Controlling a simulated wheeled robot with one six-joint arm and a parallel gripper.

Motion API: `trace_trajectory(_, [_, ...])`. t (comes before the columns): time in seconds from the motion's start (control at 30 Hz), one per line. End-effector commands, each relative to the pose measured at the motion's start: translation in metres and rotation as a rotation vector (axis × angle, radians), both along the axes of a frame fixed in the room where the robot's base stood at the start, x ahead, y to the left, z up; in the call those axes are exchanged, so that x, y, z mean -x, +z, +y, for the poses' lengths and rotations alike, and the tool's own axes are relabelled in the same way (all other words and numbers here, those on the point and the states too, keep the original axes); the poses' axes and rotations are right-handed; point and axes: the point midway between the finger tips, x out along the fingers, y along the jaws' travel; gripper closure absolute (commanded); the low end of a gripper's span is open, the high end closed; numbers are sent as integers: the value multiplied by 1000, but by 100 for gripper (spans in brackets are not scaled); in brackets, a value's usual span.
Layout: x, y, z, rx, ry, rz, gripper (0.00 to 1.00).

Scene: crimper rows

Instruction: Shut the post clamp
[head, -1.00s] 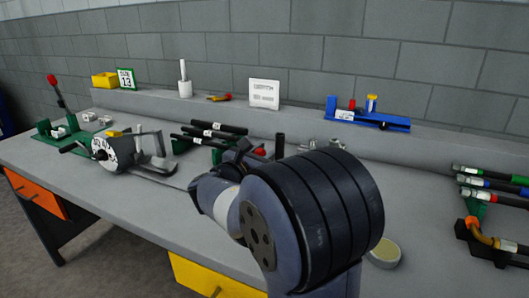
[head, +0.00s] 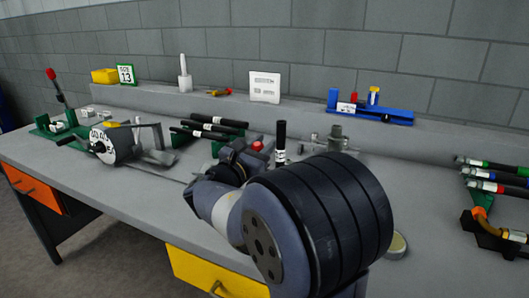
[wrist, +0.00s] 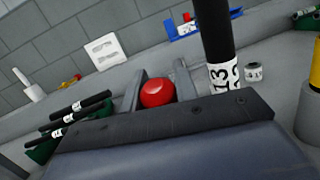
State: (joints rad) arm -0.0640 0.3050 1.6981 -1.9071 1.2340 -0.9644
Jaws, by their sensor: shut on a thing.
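The red ball knob (wrist: 158,93) of what looks like the clamp's lever sits between my gripper's two fingers in the wrist view. My gripper (wrist: 160,88) is shut on it. The red knob also shows in the head view (head: 257,146), just beyond my wrist. A black hose (wrist: 217,45) with a white number label stands upright just right of the knob, and also shows in the head view (head: 281,140). The clamp's body and jaws are hidden behind my gripper and arm, so I cannot tell how far it is closed.
Metal fittings (head: 335,139) stand right of the hose. Several black hoses lie on a green rack (head: 218,149) to the left, beside a grey dial machine (head: 108,146). A blue fixture (head: 370,109) is on the back ledge. Coloured-band hoses (head: 495,175) are at right.

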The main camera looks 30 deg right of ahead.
Motion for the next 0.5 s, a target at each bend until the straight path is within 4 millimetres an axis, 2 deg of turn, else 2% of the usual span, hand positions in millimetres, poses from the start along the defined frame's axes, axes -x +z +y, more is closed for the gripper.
trace_trajectory(0.03, [2, -8, 2, 21, 0, -18, 100])
trace_trajectory(0.5, [15, -11, 19, 199, 0, -157, 100])
